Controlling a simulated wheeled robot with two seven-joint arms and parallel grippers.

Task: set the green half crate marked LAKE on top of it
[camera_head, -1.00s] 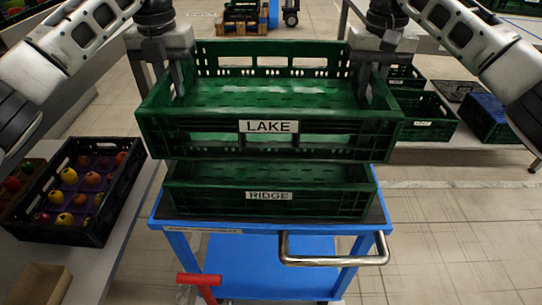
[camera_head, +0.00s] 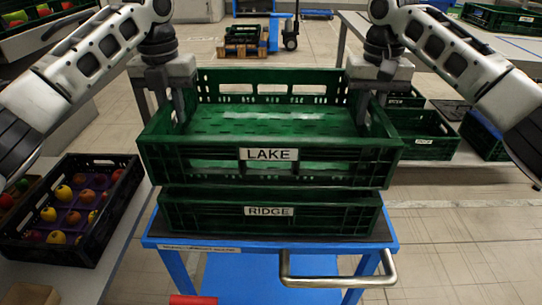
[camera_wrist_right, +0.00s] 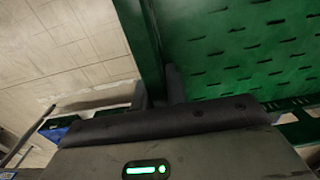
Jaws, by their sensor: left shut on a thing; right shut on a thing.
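The green half crate marked LAKE (camera_head: 268,168) is empty and about level, directly above the green crate marked RIDGE (camera_head: 268,218). RIDGE stands on a blue cart (camera_head: 240,270). Almost no gap shows between the two crates at the front; I cannot tell whether they touch. My left gripper (camera_head: 180,105) is shut on LAKE's left side wall. My right gripper (camera_head: 363,108) is shut on its right side wall; the right wrist view shows the fingers at the green wall (camera_wrist_right: 150,45). RIDGE's inside is hidden.
The cart has a metal handle (camera_head: 338,280) at the front right. A black crate of fruit (camera_head: 70,215) sits on a bench at left. Green crates (camera_head: 425,140) stand on a bench at right. A pallet jack (camera_head: 290,35) is farther back.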

